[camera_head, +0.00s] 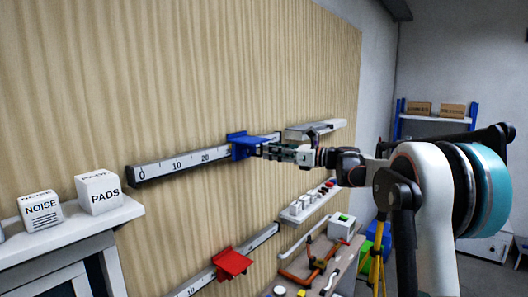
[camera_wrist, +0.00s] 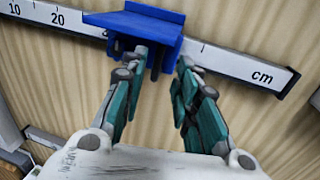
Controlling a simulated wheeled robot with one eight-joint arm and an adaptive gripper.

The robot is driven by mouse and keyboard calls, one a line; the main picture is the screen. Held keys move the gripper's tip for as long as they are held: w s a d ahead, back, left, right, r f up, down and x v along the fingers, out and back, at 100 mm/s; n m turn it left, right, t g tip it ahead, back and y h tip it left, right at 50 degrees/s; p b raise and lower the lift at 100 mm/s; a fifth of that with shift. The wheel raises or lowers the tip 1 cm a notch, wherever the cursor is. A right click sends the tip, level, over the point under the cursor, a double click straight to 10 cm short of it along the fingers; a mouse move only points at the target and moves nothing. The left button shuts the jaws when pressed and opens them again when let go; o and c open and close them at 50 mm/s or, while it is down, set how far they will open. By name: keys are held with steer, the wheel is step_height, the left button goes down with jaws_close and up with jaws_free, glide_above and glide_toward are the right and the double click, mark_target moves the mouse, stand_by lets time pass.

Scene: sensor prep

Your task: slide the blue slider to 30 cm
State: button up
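The blue slider (camera_head: 243,146) sits on the upper ruler rail (camera_head: 165,167), to the right of the 20 mark. In the wrist view the slider (camera_wrist: 140,27) covers the rail just right of the 20 mark, so the marking under it is hidden. My gripper (camera_head: 262,150) is at the slider's right and front side. In the wrist view the gripper (camera_wrist: 162,56) is open, its two fingertips on either side of a downward blue plate of the slider. The left fingertip is under the slider; the right one is just beside the plate. Firm contact cannot be told.
A lower ruler rail (camera_head: 263,235) carries a red slider (camera_head: 232,263). A shelf with white boxes (camera_head: 99,192) stands at the left. A grey device (camera_head: 308,130) on a ledge and a button strip (camera_head: 306,204) are close to my arm. The wooden panel stands right behind the rails.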

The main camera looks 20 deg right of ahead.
steer(key=v, duration=0.7)
steer(key=shift+s+d, duration=0.2)
steer(key=s+a+f+n+g+b, duration=0.1)
steer(key=s+a+f+n+b, duration=0.2)
steer(key=a, duration=0.4)
steer(key=s+a+f+n+g+h+b, duration=0.1)
steer(key=s+a+f+n+g+b, duration=0.1)
steer(key=a+f, duration=0.35)
steer(key=s+a+f+n+g+b, duration=0.1)
steer(key=s+a+f+n+b, duration=0.15)
steer(key=a, duration=0.65)
steer(key=s+a+f+n+g+h+b, duration=0.1)
steer(key=s+a+f+n+h+b, duration=0.15)
steer(key=s+a+f+n, duration=0.3)
steer(key=s+a+f+n+g+h+b, duration=0.1)
steer(key=s+a+f+n+b, duration=0.3)
steer(key=s+f, duration=0.4)
steer(key=s+d+f+n+h+b, duration=0.4)
steer(key=s+d+f+n+b, duration=0.1)
steer(key=s+f, duration=0.5)
steer(key=s+d+f+n+h+b, duration=0.4)
steer(key=s+d+f, duration=0.4)
steer(key=s+f, duration=0.3)
step_height(320, 180, down, 2)
steer(key=shift+d+f+n+b, duration=0.1)
steer(key=shift+d+n+b, duration=0.15)
steer(key=shift+n+b, duration=0.4)
